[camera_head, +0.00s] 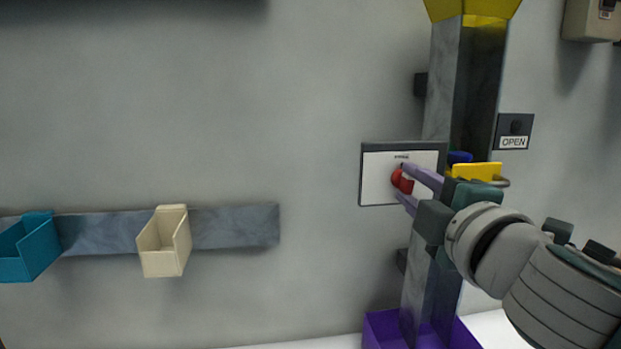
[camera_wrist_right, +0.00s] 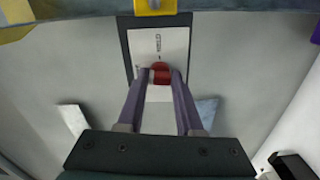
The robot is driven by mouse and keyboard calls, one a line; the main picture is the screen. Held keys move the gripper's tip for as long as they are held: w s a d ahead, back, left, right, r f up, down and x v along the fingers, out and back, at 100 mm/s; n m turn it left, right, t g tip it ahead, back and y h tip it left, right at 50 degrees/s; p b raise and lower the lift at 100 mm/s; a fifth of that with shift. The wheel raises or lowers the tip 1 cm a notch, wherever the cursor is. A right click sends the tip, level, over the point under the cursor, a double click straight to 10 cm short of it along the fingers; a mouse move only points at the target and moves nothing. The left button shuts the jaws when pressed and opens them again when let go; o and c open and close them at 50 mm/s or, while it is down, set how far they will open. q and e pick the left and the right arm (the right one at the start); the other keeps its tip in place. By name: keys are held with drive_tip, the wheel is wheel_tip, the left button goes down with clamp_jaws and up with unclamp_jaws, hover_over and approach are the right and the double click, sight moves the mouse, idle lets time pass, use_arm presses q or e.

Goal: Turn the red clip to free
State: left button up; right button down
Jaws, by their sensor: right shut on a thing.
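The red clip (camera_head: 402,181) sits on a white panel with a dark frame (camera_head: 378,184) on the wall, left of the metal post. My right gripper (camera_head: 408,183) has its two purple fingers closed around the clip. In the right wrist view the red clip (camera_wrist_right: 161,75) shows between the fingertips of my right gripper (camera_wrist_right: 161,78), low on the white panel (camera_wrist_right: 173,44). Small lettering on the panel is too small to read. The fingers hide part of the clip. My left gripper is not in view.
A grey post (camera_head: 483,85) with a yellow top stands right of the panel, above a purple bin (camera_head: 382,329). A yellow object (camera_head: 477,171) is beside my wrist. An OPEN sign (camera_head: 514,142) is on the wall. Cream (camera_head: 165,250) and teal (camera_head: 22,255) bins hang on a left rail.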

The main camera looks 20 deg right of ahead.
drive_tip(key=shift+n, duration=0.9)
drive_tip(key=c, duration=0.6)
unclamp_jaws()
drive_tip(key=shift+s, duration=0.1)
